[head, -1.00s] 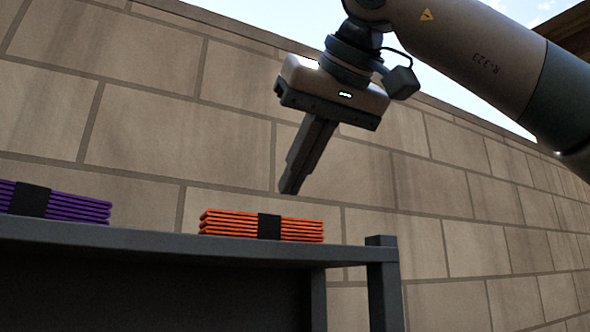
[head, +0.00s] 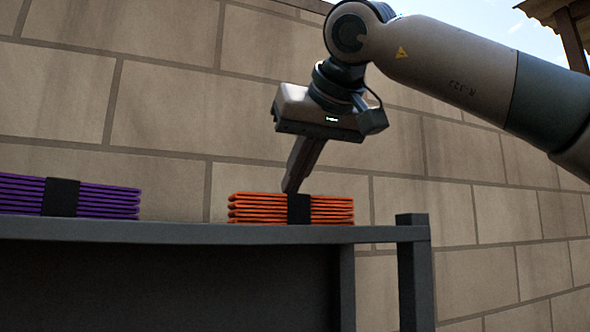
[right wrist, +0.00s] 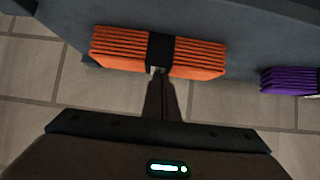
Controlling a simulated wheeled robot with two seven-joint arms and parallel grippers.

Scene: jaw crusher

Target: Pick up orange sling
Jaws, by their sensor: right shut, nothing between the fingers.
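The orange sling (head: 258,208) is a folded, layered bundle with a black band around its middle. It lies on top of the dark grey shelf (head: 200,233) in the head view. It also shows at the top of the right wrist view (right wrist: 118,50). My right gripper (head: 290,188) is shut and empty, pointing down with its fingertips at the black band's upper edge. In the right wrist view its fingertips (right wrist: 157,75) are close to the band; I cannot tell whether they touch it. My left gripper is out of view.
A purple sling (head: 105,198) with a black band lies on the same shelf to the left, with a gap between the two. A shelf post (head: 414,270) rises slightly above the top at the right end. A stone block wall (head: 160,100) stands behind.

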